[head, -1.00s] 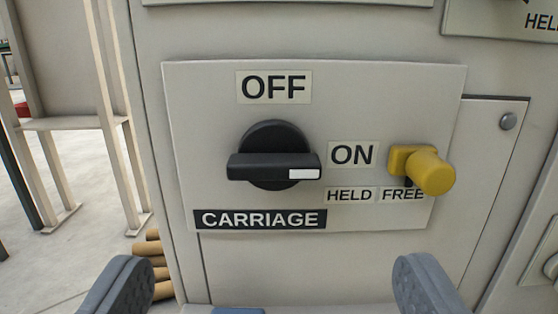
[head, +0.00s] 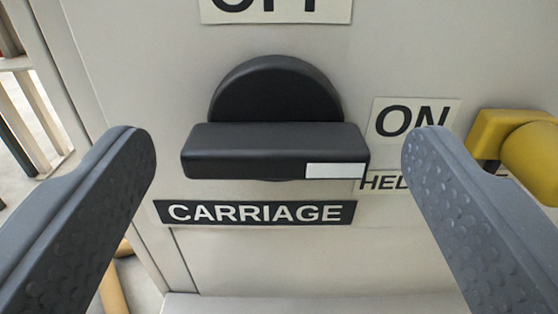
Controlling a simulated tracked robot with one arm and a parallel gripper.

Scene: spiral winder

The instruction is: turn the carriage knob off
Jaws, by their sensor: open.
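The black carriage knob (head: 275,148) sits on a light panel in the middle of the view. Its bar handle lies level, and the white mark (head: 336,171) is at its right end, towards the ON label (head: 410,118). The OFF label (head: 276,8) is above the knob, cut by the top edge. The CARRIAGE label (head: 255,213) is below it. My gripper (head: 279,150) is open, with one finger left and one right of the knob. Neither finger appears to touch it. The right finger hides part of the HELD/FREE labels.
A yellow knob (head: 532,155) sticks out at the right edge, close to my right finger. A pale frame (head: 38,105) stands at the left beyond the panel edge. Tan rolls (head: 120,278) lie low at the left, partly hidden by my left finger.

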